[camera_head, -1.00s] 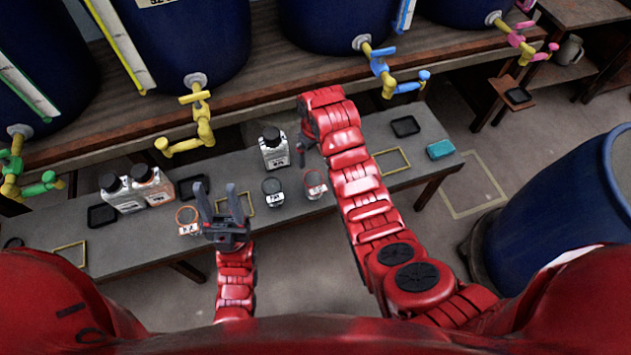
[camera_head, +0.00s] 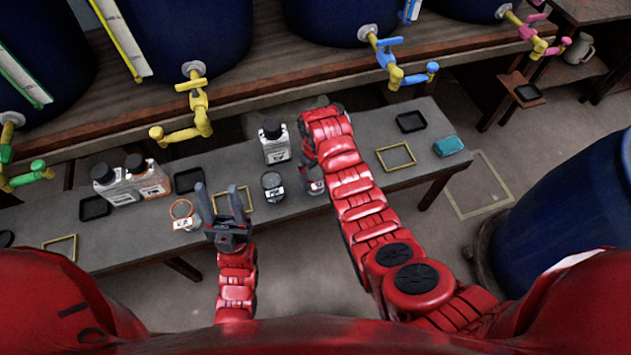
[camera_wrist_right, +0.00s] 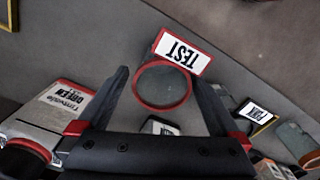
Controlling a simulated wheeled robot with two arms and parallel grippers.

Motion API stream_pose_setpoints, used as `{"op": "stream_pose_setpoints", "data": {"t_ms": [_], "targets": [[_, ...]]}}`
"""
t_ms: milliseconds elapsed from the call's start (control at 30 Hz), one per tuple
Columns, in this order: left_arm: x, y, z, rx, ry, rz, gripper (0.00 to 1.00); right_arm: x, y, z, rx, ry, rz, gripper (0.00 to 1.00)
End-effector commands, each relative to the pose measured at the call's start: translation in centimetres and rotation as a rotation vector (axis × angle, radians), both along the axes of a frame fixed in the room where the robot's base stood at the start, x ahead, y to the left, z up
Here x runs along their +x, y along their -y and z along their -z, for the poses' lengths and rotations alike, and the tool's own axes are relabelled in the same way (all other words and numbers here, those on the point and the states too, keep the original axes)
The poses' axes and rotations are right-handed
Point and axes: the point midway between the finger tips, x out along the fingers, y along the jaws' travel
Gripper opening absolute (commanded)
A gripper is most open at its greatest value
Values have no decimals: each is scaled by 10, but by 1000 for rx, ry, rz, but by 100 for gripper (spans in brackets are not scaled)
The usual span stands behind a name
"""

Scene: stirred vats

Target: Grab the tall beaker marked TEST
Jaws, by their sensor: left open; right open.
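The TEST beaker (camera_wrist_right: 162,86) has a red rim and a white label reading TEST in the right wrist view. In the head view the beaker (camera_head: 316,187) stands on the grey bench, partly hidden by my right arm. My right gripper (camera_wrist_right: 160,76) is open, with one finger on each side of the beaker's rim in the wrist view; I cannot tell whether they touch it. In the head view my right gripper (camera_head: 308,168) is mostly hidden by its own arm. My left gripper (camera_head: 217,190) is open and empty, near an orange-rimmed beaker (camera_head: 183,214).
A dark-rimmed beaker (camera_head: 272,186) and a bottle (camera_head: 275,143) stand left of the TEST beaker. Two more bottles (camera_head: 116,186) stand further left. Blue vats with coloured taps (camera_head: 197,110) overhang the bench's back. A teal block (camera_head: 448,146) lies at the right end.

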Motion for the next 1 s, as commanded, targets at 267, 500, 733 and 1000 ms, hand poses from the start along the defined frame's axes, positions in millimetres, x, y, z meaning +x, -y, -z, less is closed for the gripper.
{"op": "stream_pose_setpoints", "data": {"t_ms": [267, 500, 733, 1000], "targets": [[0, 0, -2, 0, 0, 0, 50, -5, -1, 29, 0, -5, 0, 100], [0, 0, 0, 0, 0, 0, 50, -3, 0, 50, 0, 0, -1, 100], [0, 0, 0, 0, 0, 0, 50, -3, 0, 50, 1, 1, 0, 100], [0, 0, 0, 0, 0, 0, 50, -3, 0, 50, 1, 1, 0, 51]]}}
